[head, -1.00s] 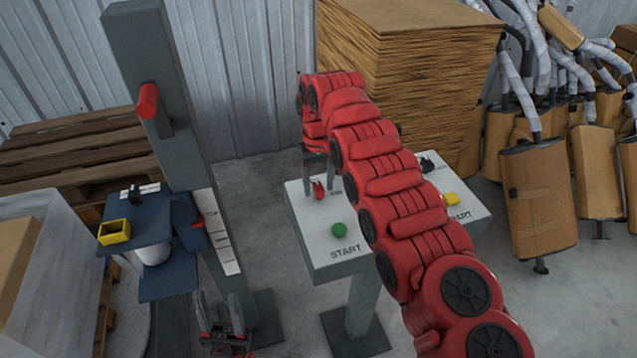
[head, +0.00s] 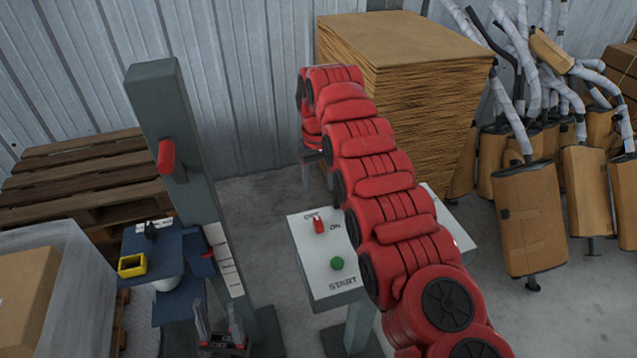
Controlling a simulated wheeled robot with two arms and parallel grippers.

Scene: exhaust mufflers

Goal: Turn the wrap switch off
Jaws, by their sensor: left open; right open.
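The control panel (head: 309,266) is a pale slanted box on a post, marked START, with OFF and ON beside a small red switch (head: 319,226). I take this red switch to be the wrap switch; its knob looks turned towards the OFF side, though it is small. My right gripper (head: 317,176) is open and empty, above and behind the switch, apart from it. My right arm covers the right part of the panel. My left gripper (head: 222,338) is open and empty, low at the bottom edge, left of the panel.
A green button (head: 337,263) sits by the START label. A grey column (head: 178,140) with a red handle and a blue stand (head: 155,250) is at left. Stacked cardboard (head: 405,90) and wrapped mufflers (head: 535,215) stand behind and at right.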

